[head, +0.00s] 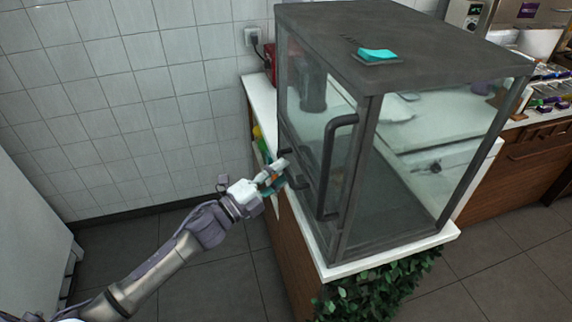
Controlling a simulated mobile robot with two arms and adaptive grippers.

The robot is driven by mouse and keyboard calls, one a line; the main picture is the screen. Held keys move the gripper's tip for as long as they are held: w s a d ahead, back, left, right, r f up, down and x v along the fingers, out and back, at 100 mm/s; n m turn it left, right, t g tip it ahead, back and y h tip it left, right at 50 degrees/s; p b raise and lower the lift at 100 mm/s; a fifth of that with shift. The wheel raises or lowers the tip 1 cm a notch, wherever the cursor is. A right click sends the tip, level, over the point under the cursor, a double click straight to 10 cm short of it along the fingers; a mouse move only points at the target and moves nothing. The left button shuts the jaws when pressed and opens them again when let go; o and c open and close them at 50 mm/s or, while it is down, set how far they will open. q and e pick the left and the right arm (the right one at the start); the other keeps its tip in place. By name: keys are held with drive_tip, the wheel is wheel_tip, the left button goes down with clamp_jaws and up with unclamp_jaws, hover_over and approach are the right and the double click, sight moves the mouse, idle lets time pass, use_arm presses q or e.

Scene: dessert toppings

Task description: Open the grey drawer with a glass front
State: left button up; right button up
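The grey glass-sided case (450,38) stands on a white-topped counter. Its glazed left face has a long dark bar handle (328,170) near the front corner, and the face looks closed. A smaller dark handle (301,183) shows low on the same face, farther back, partly hidden by my gripper. My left gripper (281,170) is beside this face at the smaller handle's height. I cannot tell whether it touches the handle, or whether its fingers are open or shut. My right gripper is not in view.
A teal sponge-like block (377,55) lies on the case's top. Colourful items (262,145) stand at the counter's left side, behind my gripper. Green leaves (375,290) hang at the counter's front. The tiled floor (150,250) left of the counter is clear.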

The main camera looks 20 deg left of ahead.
use_arm(q)
drive_tip(key=shift+x, duration=1.05)
clamp_jaws()
drive_tip(key=shift+f, duration=0.1)
